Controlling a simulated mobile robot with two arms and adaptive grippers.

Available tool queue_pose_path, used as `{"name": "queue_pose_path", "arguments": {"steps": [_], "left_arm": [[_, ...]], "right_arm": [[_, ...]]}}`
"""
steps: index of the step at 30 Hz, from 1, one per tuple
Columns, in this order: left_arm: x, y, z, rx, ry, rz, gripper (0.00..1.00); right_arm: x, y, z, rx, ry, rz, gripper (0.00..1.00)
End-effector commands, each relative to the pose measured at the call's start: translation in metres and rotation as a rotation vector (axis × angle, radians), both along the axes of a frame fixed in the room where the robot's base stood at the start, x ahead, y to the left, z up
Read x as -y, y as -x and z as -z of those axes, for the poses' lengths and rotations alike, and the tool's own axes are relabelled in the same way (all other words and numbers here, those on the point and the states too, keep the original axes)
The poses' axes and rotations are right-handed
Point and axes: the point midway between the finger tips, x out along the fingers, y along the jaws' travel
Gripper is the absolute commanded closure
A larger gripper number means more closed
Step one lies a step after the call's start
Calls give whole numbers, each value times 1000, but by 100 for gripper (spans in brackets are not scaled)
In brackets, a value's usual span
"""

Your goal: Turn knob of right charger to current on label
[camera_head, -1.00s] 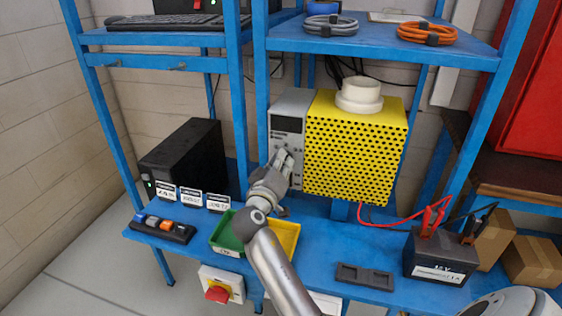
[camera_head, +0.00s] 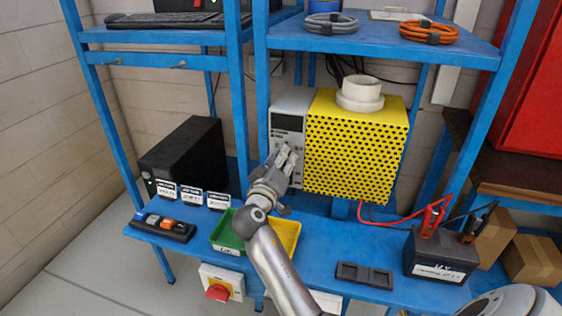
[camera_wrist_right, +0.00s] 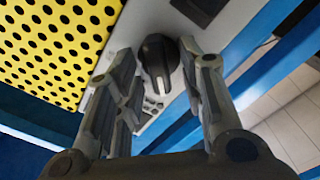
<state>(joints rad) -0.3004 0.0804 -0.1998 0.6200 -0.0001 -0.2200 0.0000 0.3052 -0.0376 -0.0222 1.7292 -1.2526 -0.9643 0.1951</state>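The charger (camera_head: 288,115) is a grey upright unit with a dark display, left of the yellow perforated box. Its black knob (camera_wrist_right: 158,62), with a pale pointer line, shows in the right wrist view on the grey front panel. My right gripper (camera_head: 287,158) is at the lower front of the charger and hides the knob in the head view. In the right wrist view its fingers (camera_wrist_right: 160,82) are apart, one on each side of the knob, with gaps visible. The battery (camera_head: 440,256) has a white label (camera_head: 438,272), too small to read surely. My left gripper is out of view.
The yellow perforated box (camera_head: 355,147) stands right beside the charger. A black unit (camera_head: 185,158) with label cards stands at left. Green (camera_head: 228,246) and yellow (camera_head: 288,232) bins lie below my arm. Blue rack posts flank the bench.

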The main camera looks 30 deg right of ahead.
Motion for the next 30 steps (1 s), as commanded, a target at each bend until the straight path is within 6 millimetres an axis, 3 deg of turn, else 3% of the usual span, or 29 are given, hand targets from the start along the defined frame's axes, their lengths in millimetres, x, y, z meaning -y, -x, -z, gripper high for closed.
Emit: {"name": "queue_pose_path", "arguments": {"steps": [5, 18, 30], "left_arm": [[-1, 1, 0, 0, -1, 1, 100], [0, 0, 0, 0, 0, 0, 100], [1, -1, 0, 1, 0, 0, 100]], "right_arm": [[-7, 5, 1, -1, -3, -1, 63], [-54, 46, 1, -1, -1, -1, 63], [-57, 48, 1, -1, 1, 0, 63]]}}
